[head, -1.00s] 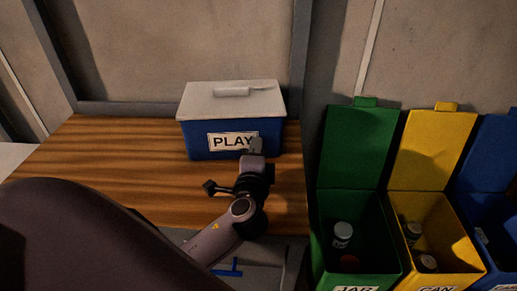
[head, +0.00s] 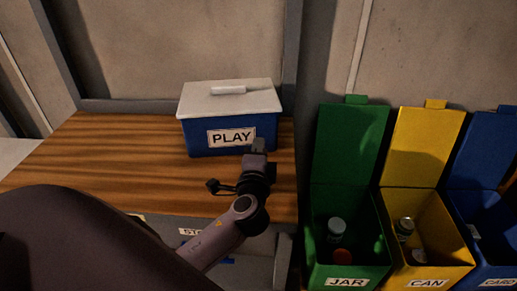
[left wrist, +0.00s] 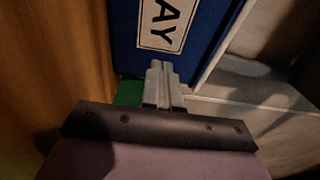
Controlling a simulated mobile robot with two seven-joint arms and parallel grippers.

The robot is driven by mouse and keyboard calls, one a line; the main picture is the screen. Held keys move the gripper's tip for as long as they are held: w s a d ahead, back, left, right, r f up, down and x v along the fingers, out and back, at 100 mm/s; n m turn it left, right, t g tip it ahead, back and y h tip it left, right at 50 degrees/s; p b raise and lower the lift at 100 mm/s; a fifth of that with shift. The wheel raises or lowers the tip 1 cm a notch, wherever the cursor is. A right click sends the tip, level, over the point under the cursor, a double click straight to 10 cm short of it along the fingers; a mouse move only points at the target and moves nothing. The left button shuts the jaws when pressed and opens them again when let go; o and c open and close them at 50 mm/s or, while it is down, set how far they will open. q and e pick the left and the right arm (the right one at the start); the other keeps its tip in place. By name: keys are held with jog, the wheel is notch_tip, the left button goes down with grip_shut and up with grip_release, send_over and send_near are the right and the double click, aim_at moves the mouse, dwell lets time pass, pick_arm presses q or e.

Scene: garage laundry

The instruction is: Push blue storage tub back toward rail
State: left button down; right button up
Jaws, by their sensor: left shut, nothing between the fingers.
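The blue storage tub (head: 197,139) has a pale lid and a PLAY label, and stands upright on the wooden bench. It sits near the grey rail (head: 130,106) along the bench's back; its back edge is hidden by the lid, so any gap there cannot be told. My left gripper (head: 258,147) is shut and empty, low in front of the tub's right front. In the left wrist view, the shut fingers (left wrist: 164,85) point at the tub's blue front (left wrist: 200,45), beside the label. Whether they touch it cannot be told. My right gripper is not in view.
The wooden bench top (head: 90,160) is clear left of the tub. Right of the bench stand open bins: a green JAR bin (head: 350,150), a yellow CAN bin (head: 423,150) and a blue bin (head: 490,150). A grey upright (head: 291,60) stands behind the tub's right side.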

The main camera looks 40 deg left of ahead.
pick_arm(q)
jog(key=shift+s+d, duration=0.1)
jog(key=shift+d, duration=0.1)
jog(key=b+v, duration=0.1)
jog(key=v, duration=0.8)
jog(key=shift+s+d+f+b, duration=0.1)
jog(key=shift+s+b, duration=0.05)
jog(key=shift+b, duration=0.2)
jog(key=shift+s+d, duration=0.25)
jog(key=shift+s, duration=0.15)
